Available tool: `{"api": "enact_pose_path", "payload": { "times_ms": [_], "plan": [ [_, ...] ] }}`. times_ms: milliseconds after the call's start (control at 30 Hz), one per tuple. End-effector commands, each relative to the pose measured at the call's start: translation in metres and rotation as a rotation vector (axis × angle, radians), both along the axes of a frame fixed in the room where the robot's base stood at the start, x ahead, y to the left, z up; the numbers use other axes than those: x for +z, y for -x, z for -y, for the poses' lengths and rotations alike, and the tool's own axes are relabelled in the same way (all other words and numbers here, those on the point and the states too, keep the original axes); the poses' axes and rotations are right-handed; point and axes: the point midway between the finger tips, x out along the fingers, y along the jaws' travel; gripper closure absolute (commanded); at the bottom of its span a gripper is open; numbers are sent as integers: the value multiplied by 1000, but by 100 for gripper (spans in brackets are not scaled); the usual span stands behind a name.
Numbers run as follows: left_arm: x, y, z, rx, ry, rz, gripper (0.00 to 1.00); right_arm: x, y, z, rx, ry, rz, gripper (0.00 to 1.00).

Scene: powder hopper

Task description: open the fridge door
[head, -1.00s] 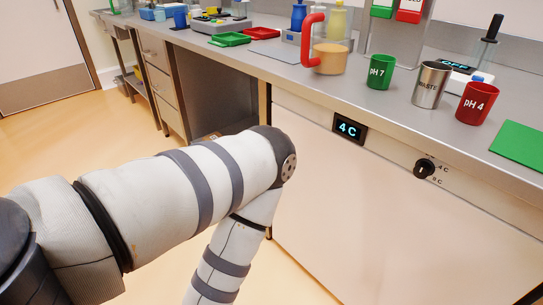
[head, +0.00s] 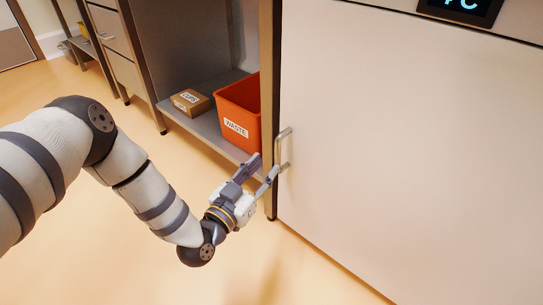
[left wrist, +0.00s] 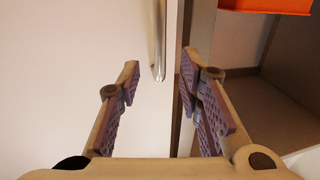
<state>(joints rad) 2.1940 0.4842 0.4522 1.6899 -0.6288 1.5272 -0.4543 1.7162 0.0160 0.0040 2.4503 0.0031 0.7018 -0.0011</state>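In the left wrist view, the handle (left wrist: 158,40) runs down between the lines of the two spread fingers (left wrist: 160,72), close to the tips. I cannot tell if a finger touches it. My right gripper is not in view.
Left of the door is an open shelf (head: 190,118) with an orange waste bin (head: 240,115) and a small cardboard box (head: 190,101). A dark display (head: 462,8) is above the door. The floor (head: 110,210) in front is clear.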

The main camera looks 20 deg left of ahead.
Motion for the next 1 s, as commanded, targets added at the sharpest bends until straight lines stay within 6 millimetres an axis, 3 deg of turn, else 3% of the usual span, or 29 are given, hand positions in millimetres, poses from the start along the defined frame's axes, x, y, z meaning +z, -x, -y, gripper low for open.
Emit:
{"api": "enact_pose_path", "payload": {
  "times_ms": [100,300,667,800,1000],
  "plan": [
    [-7,-31,4,1,0,-4,67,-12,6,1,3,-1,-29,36],
    [-6,-66,10,1,1,-6,67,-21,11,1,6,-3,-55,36],
    [-2,-75,12,-1,1,-6,67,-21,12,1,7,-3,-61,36],
    [-2,-75,12,-1,1,-7,99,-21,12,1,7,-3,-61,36],
    [-3,-74,12,-1,1,-7,100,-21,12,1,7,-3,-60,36]
  ]
}}
